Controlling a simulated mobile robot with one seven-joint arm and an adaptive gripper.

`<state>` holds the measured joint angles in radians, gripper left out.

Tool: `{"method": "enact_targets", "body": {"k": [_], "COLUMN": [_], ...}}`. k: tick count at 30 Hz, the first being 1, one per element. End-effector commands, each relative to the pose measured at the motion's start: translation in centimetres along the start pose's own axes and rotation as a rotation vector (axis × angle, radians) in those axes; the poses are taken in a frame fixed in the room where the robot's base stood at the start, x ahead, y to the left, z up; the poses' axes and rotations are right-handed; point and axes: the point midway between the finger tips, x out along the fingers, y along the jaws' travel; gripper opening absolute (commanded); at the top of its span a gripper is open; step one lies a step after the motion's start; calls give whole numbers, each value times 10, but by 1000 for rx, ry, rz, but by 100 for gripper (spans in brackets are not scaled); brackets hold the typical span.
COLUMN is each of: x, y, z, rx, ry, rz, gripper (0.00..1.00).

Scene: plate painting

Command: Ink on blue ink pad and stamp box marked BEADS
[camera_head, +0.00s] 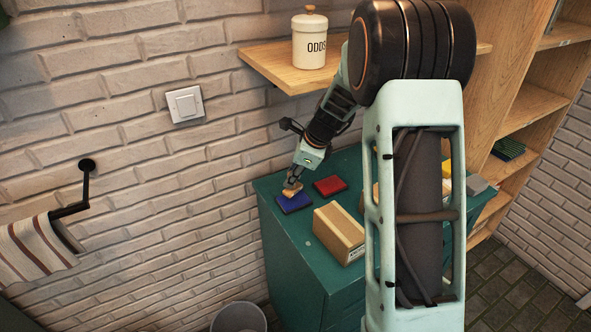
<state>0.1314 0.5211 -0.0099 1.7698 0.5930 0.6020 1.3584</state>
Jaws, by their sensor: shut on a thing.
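The blue ink pad (294,205) lies flat on the green cabinet top near its left edge. My gripper (291,185) points down just over this pad and is shut on a wooden stamp (290,193). The stamp is at the pad's upper side; I cannot tell whether it touches the ink. A cardboard box (340,232) with a white label on its near side stands right of the pad. The label is too small to read. Another box-like brown thing shows partly behind my arm, so I cannot tell which box is marked BEADS.
A red ink pad (330,186) lies right of the blue one. The green cabinet (300,262) stands against a brick wall. A wooden shelf (277,62) above holds a white jar marked ODDS (310,42). A grey bin (238,318) stands below. My arm hides much of the cabinet's right side.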

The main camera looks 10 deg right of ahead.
Motion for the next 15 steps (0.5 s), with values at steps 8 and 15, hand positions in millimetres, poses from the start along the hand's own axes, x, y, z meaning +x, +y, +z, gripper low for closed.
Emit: {"method": "enact_targets", "body": {"k": [8,15], "x": [4,20], "y": [-4,0], "z": [-1,-8], "rx": [58,57], "ry": [14,14], "rz": [-24,-23], "gripper": [5,5]}}
